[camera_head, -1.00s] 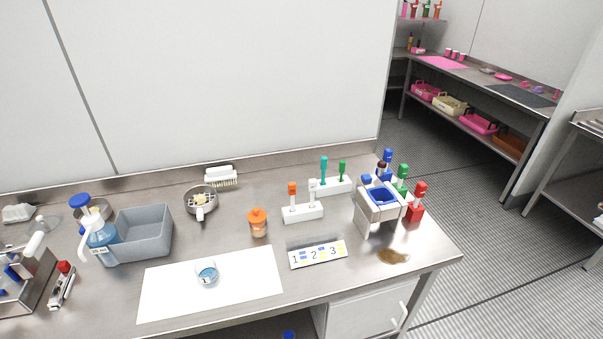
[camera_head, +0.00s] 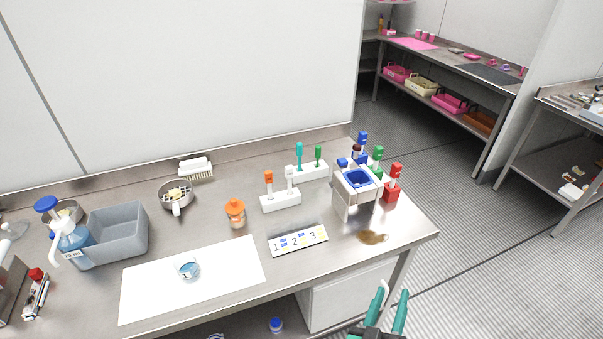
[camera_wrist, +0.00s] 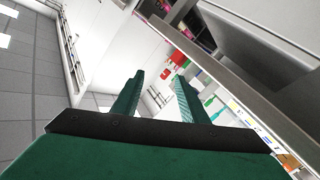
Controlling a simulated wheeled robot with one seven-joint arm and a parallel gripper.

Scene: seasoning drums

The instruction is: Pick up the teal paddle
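The teal paddle (camera_head: 299,155) stands upright in a white rack (camera_head: 312,173) at the back of the steel counter, left of a green paddle (camera_head: 318,154). Its lower end is hidden in the rack. My gripper (camera_head: 393,292) is at the bottom right, in front of the counter and well apart from the paddle. Its two green fingers are spread and nothing is between them. The wrist view also shows the open gripper (camera_wrist: 158,76), with the counter tilted at the right. I cannot tell which small green thing there is the teal paddle.
A nearer white rack (camera_head: 281,201) holds orange and white paddles. A numbered strip (camera_head: 298,240), brown spill (camera_head: 373,237) and orange-capped bottle (camera_head: 235,214) are nearer the front.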

